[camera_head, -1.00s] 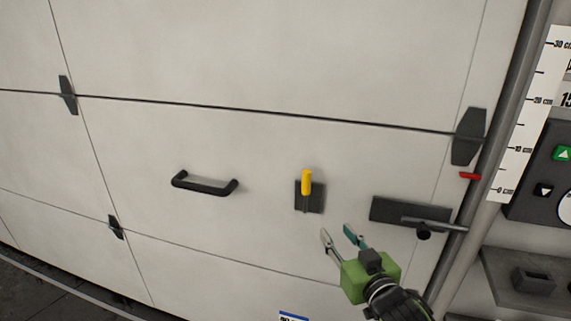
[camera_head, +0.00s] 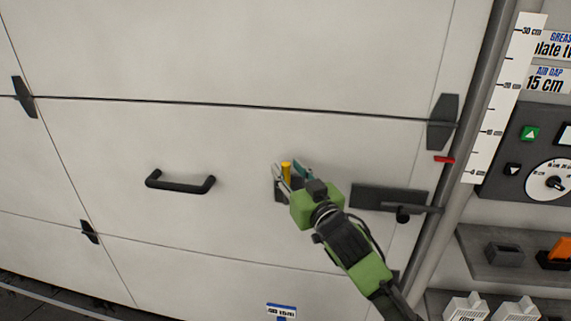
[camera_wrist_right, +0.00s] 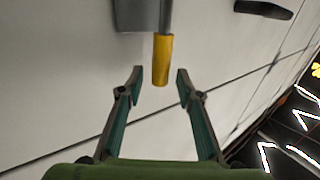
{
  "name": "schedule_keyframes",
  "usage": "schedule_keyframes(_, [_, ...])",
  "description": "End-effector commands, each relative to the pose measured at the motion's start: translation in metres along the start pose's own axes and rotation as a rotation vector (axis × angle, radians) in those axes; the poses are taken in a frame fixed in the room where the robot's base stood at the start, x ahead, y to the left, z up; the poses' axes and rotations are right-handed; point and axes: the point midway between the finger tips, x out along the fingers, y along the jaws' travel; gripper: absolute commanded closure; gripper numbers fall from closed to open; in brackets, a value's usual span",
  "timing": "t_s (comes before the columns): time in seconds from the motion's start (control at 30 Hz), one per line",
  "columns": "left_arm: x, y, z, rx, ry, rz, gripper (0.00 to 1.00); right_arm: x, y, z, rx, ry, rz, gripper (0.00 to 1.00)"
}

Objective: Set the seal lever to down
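The seal lever has a yellow handle (camera_head: 286,172) that points up from a dark plate (camera_head: 279,193) on the pale door panel. My right gripper (camera_head: 288,168) is in front of it and hides part of the lever and plate. In the right wrist view the yellow handle (camera_wrist_right: 162,60) shows between the two spread fingertips of my right gripper (camera_wrist_right: 160,75), with a gap on each side. The gripper is open and holds nothing. I cannot tell how deep the handle sits between the fingers. My left gripper is not in view.
A black pull handle (camera_head: 180,184) is left of the lever. A dark latch plate with a bar (camera_head: 388,198) is to the right, close to my right arm. A control panel (camera_head: 530,150) and shelves with small parts (camera_head: 505,254) stand farther right.

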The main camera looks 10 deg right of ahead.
Motion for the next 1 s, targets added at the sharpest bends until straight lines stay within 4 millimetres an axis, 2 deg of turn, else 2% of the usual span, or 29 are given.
schedule_keyframes(0.2, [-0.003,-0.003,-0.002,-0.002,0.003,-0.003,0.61,0.019,-0.001,0.000,0.000,0.000,-0.001,0.67])
schedule_keyframes(0.53, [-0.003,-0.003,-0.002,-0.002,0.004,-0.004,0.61,0.021,-0.001,0.000,0.000,0.000,-0.001,0.67])
schedule_keyframes(0.67, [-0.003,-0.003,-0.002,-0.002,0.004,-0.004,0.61,0.021,-0.001,0.001,0.000,0.000,-0.001,1.00])
schedule_keyframes(1.0, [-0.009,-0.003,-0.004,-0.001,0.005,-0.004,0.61,0.026,0.000,-0.002,-0.016,-0.012,0.000,1.00])
